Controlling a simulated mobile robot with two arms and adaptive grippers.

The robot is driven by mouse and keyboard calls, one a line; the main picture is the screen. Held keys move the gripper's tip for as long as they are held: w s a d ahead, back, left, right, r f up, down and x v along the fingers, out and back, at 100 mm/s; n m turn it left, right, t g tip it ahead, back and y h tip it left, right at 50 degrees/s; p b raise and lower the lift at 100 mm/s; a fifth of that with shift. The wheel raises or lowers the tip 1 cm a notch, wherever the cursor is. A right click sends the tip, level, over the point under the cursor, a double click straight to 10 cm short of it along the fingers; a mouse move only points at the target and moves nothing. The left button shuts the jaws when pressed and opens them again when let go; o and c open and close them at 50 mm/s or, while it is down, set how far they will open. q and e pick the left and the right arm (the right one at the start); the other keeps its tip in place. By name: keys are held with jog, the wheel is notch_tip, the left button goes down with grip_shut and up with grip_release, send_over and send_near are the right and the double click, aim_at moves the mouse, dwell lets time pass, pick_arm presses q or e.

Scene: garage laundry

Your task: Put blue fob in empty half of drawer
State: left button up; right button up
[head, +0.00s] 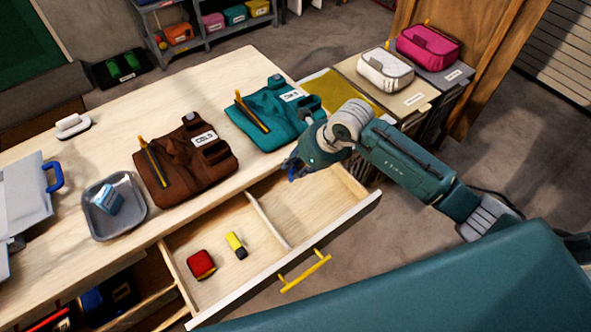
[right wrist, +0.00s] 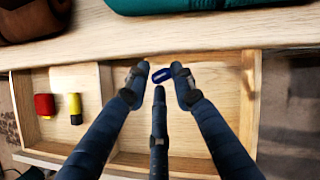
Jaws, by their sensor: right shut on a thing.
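My right gripper (head: 291,166) hangs over the right half of the open wooden drawer (head: 345,212). In the right wrist view, its three dark fingers (right wrist: 160,82) are shut on the small blue fob (right wrist: 161,75) at their tips. The fob shows above the bare floor of the right half; its exact height is hard to tell. A divider (head: 256,214) splits the drawer. The left half holds a red block-like thing (head: 201,265) and a yellow and black thing (head: 237,245). The right half looks empty. My left gripper is not in view.
The worktop above the drawer carries a brown tool pouch (head: 180,175), a teal tool pouch (head: 262,125) and a grey tray (head: 102,227) with a blue thing in it. A yellow handle (head: 305,271) sticks out from the drawer front.

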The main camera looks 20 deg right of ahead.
aim_at(295, 187)
notch_tip(295, 187, down, 3)
dwell(0.3)
jog(key=shift+f, duration=0.2)
jog(key=o, duration=0.9)
jog(key=shift+r, duration=0.1)
jog(key=shift+o, duration=0.2)
jog(key=shift+r, duration=0.25)
jog(key=b+v, duration=0.1)
jog(key=v, duration=1.1)
jog(key=shift+b, duration=0.3)
